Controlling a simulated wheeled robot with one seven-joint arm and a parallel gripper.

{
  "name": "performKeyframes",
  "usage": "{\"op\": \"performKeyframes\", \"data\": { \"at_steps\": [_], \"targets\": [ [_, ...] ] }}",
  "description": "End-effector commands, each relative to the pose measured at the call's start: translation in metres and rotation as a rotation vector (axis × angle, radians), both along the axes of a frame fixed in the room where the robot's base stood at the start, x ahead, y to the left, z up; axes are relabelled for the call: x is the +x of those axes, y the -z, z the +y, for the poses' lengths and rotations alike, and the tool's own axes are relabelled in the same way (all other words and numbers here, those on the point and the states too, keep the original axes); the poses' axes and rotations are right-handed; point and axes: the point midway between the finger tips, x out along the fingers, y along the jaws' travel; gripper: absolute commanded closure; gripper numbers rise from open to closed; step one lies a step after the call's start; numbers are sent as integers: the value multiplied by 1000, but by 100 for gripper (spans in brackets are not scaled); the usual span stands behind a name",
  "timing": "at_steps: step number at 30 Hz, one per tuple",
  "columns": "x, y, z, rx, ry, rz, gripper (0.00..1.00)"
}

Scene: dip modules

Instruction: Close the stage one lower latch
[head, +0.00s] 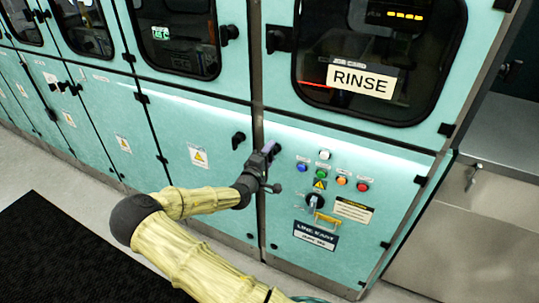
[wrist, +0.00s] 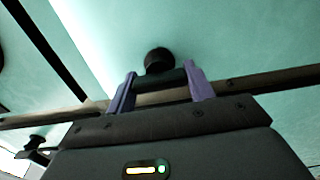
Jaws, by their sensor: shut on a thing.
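My gripper (head: 270,150) is at the left edge of the lower teal panel under the RINSE window, beside the seam between two cabinets. In the wrist view, my gripper (wrist: 161,88) has its two purple fingers on either side of a black latch handle (wrist: 160,77). The latch's round black hub (wrist: 157,59) sits on the teal panel just beyond the fingers. The handle lies between the fingers, roughly across the gap, and they are shut on it. In the head view my gripper hides most of this latch.
Another black latch (head: 238,140) is close by on the lower panel to the left. Buttons and a rotary switch (head: 315,201) are to the right, above a yellow handle (head: 328,219). A RINSE window (head: 375,45) is above. A black mat (head: 60,250) lies on the floor.

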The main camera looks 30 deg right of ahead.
Motion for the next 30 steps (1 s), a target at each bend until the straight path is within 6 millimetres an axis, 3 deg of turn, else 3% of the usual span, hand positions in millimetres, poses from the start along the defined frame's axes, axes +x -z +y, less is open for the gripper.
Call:
{"op": "performKeyframes", "data": {
  "at_steps": [1, 4, 17, 30],
  "targets": [
    [1, 0, 2, -2, -5, 3, 43],
    [1, 0, 1, -2, -4, 2, 25],
    [-5, 1, 7, -1, -2, 1, 25],
    [-51, 1, 67, -1, -5, 1, 25]
  ]
}}
